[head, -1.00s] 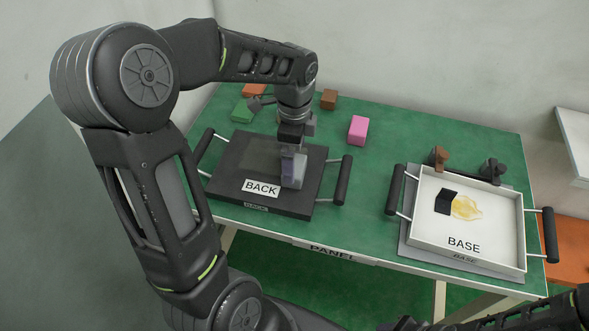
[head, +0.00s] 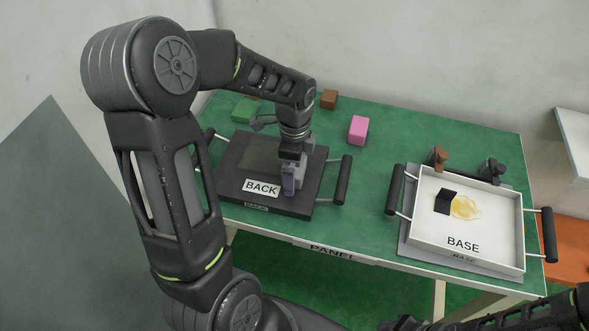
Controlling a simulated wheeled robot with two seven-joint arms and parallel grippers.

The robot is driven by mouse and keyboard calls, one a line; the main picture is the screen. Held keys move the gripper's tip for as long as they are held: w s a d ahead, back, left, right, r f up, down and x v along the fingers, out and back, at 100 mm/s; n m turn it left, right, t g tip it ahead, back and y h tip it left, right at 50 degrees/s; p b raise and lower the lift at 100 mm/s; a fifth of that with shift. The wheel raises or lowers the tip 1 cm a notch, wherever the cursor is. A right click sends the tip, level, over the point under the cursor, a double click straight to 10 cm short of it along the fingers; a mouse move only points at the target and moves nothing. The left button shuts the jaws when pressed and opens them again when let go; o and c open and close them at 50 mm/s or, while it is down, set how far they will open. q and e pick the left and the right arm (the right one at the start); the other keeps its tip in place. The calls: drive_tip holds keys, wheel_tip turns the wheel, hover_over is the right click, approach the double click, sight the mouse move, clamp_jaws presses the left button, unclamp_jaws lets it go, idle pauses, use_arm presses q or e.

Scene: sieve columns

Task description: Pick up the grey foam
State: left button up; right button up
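A grey-violet block shape (head: 289,180) shows at the lower end of my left arm, over the right part of the dark tray marked BACK (head: 231,182). I cannot tell whether it is the grey foam or part of my gripper. My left gripper (head: 291,166) points down at the tray, and its fingers are too small and dark to read as open or shut. No other grey foam piece shows clearly. Of my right arm only a dark part shows at the bottom right edge; its gripper is not seen.
A pink block (head: 358,130), a brown block (head: 328,99) and a green block (head: 245,108) lie on the green table (head: 400,135) behind the tray. The white tray marked BASE (head: 488,253) at right holds a black block (head: 446,202) beside a yellow stain.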

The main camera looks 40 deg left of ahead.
use_arm(q)
drive_tip(key=c, duration=1.4)
wheel_tip(320, 180, up, 10)
drive_tip(key=shift+r, duration=0.1)
idle(0.6)
